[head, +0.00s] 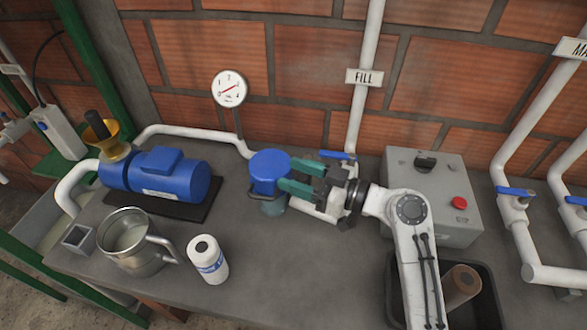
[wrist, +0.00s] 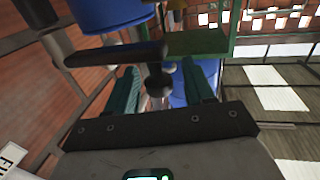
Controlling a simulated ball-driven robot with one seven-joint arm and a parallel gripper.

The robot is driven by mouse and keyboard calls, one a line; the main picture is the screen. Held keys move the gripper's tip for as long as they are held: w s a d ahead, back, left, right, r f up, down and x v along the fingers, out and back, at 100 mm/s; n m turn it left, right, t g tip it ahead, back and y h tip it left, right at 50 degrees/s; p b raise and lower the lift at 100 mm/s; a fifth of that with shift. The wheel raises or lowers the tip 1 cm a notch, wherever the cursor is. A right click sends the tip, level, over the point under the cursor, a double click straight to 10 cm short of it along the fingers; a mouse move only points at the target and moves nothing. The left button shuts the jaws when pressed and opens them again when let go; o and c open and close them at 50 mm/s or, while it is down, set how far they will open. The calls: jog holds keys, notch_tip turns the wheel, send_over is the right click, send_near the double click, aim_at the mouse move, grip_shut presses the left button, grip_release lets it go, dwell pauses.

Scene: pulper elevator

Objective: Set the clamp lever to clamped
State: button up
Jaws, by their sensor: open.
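The clamp lever (head: 261,193) is a dark bar at the front of the blue-topped canister (head: 270,165), in the middle of the head view. In the wrist view the dark lever (wrist: 112,54) lies crosswise just beyond my fingers, with a round metal post under its right end. The blue canister (wrist: 108,14) is above it there. My gripper (head: 287,171) has two green fingers, parted and pointing left at the canister. In the wrist view my gripper (wrist: 160,82) is open, with the metal post between the fingers. I cannot tell whether a finger touches the lever.
A blue pump (head: 170,175) stands left, with a metal jug (head: 128,245) and white bottle (head: 207,258) in front. A pressure gauge (head: 229,88) and FILL pipe (head: 361,110) rise behind. A grey control box (head: 450,185) and dark bin (head: 490,285) are right. The front-middle counter is clear.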

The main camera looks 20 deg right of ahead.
jog(key=shift+w+a, duration=0.3)
jog(key=shift+w, duration=0.1)
grip_shut()
dwell(0.4)
